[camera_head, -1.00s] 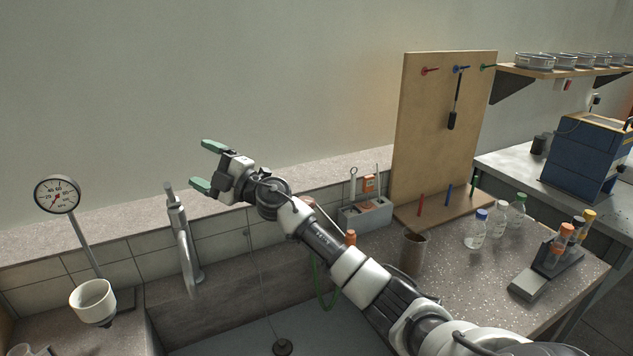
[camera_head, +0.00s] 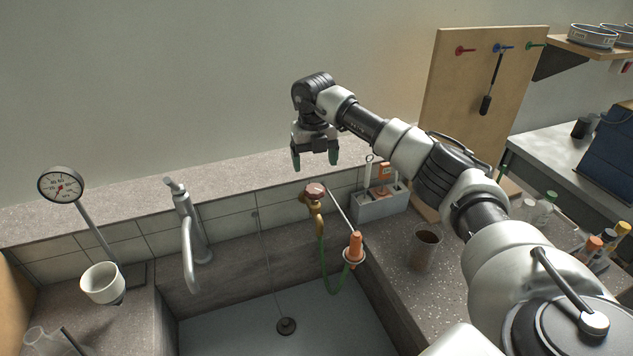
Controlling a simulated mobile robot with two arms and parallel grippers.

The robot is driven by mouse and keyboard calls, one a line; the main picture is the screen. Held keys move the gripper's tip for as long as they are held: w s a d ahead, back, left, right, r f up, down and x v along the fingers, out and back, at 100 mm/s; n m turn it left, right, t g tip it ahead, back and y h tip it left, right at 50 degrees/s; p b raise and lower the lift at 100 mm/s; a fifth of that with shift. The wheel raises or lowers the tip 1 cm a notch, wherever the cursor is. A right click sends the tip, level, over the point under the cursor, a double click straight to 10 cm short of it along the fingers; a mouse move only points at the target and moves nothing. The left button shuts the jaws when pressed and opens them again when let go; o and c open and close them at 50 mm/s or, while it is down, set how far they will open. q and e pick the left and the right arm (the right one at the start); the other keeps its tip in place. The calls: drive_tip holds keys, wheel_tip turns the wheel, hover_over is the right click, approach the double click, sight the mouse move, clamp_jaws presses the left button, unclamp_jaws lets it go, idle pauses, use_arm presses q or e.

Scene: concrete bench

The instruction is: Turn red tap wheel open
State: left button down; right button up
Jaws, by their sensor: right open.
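A green hose (camera_head: 324,262) hangs from this tap. My right gripper (camera_head: 315,166) points downward above the wheel, its two green-tipped fingers apart and nothing between them. The fingertips look a little above the wheel and not touching it. My left gripper is out of view.
A grey sink faucet (camera_head: 188,230) stands to the left. A gauge (camera_head: 62,185) and a white cup (camera_head: 102,283) are at far left. A grey tool holder (camera_head: 378,205) and an orange-handled nozzle (camera_head: 355,247) are close on the right, with a brown beaker (camera_head: 425,247) beyond.

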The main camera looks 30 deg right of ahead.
sight(315, 188)
wheel_tip(315, 188, down, 7)
drive_tip(key=shift+f+p, duration=0.2)
drive_tip(key=shift+p, duration=0.5)
drive_tip(key=shift+f, duration=0.55)
drive_tip(key=c, duration=0.9)
